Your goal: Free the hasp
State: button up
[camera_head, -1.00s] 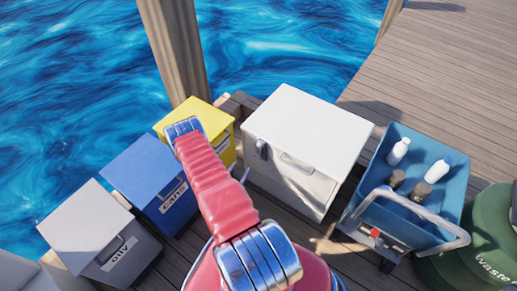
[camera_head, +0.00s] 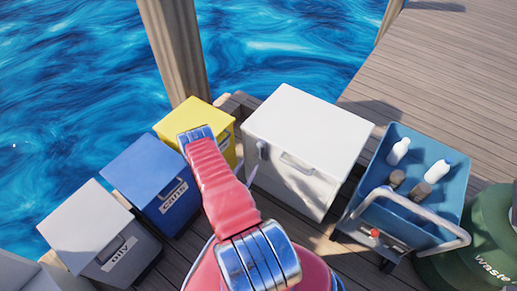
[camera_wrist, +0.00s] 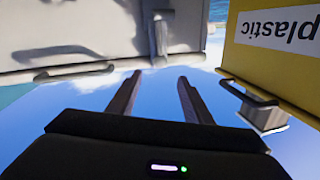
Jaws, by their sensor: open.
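The hasp is a small grey metal piece on the front of the white box (camera_head: 308,135), near its left corner. In the head view the hasp (camera_head: 261,151) looks thin, almost edge-on. In the wrist view, which is upside down, the hasp (camera_wrist: 161,36) stands out from the box front, straight ahead of my fingers. My gripper (camera_wrist: 158,77) is open, its two dark fingers apart and nothing seen between them. The hasp shows just beyond the fingertips; I cannot tell whether they touch. In the head view my arm hides most of the gripper.
The yellow plastic bin (camera_wrist: 275,65) stands close beside the gripper, its handle (camera_wrist: 246,92) jutting out. A white-box handle (camera_wrist: 75,72) is on the other side. Blue (camera_head: 150,170) and grey (camera_head: 90,220) bins stand left, a blue cart with bottles (camera_head: 450,205) right.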

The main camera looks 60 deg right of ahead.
aim_at(259, 148)
jog(key=d, duration=1.2)
jog(key=shift+w, duration=0.2)
jog(key=shift+c, duration=0.5)
grip_shut()
